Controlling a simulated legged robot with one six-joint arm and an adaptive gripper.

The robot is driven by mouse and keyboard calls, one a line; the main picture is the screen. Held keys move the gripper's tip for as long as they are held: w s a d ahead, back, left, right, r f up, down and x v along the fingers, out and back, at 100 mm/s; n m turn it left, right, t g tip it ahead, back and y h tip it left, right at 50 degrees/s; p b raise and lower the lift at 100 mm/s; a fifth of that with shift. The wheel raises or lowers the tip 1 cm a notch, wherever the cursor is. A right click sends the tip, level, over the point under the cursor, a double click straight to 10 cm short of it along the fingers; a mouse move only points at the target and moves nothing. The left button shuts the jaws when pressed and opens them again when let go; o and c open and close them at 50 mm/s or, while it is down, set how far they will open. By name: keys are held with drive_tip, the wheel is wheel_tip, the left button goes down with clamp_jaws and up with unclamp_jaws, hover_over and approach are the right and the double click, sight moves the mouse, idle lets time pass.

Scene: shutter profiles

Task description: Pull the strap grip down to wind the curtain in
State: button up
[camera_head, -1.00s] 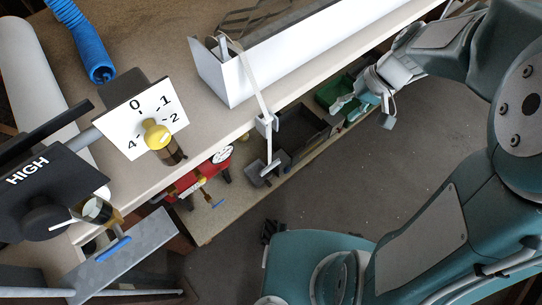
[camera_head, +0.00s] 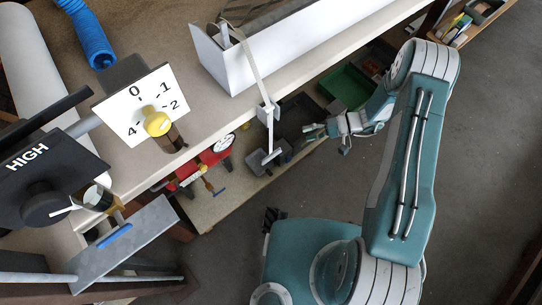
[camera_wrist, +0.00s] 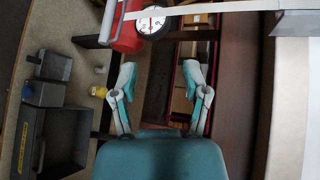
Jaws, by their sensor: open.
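A pale strap (camera_head: 254,68) runs from a long white box (camera_head: 212,68) over the bench edge, through a small grey guide (camera_head: 268,113), and hangs down. At its lower end is the strap grip, a light crossbar (camera_head: 271,157). My gripper (camera_head: 317,131) is to the right of the hanging strap, apart from it. In the wrist view, my gripper (camera_wrist: 162,82) is open with nothing between its fingers. There the strap (camera_wrist: 205,9) crosses the top, beyond the fingertips, and the strap grip (camera_wrist: 107,22) is at the upper left.
The bench (camera_head: 205,125) overhangs a lower shelf with a red machine with a gauge (camera_head: 205,163), a green bin (camera_head: 348,86) and dark bins. A dial panel (camera_head: 140,105) with a yellow knob and a black "HIGH" unit stand at the left. The floor (camera_head: 310,195) is open.

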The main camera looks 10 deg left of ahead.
sight(271, 157)
drive_tip(key=s+a+f+m+t+y, duration=0.1)
drive_tip(key=s+f+m+t+y, duration=0.2)
drive_tip(key=f, duration=0.9)
drive_tip(key=shift+n, duration=0.5)
drive_tip(key=a, duration=0.3)
drive_tip(key=s+a+f, duration=0.1)
drive_tip(key=a, duration=0.7)
drive_tip(key=shift+s+f, duration=0.3)
drive_tip(key=shift+f, duration=0.05)
drive_tip(key=shift+c, duration=0.4)
clamp_jaws()
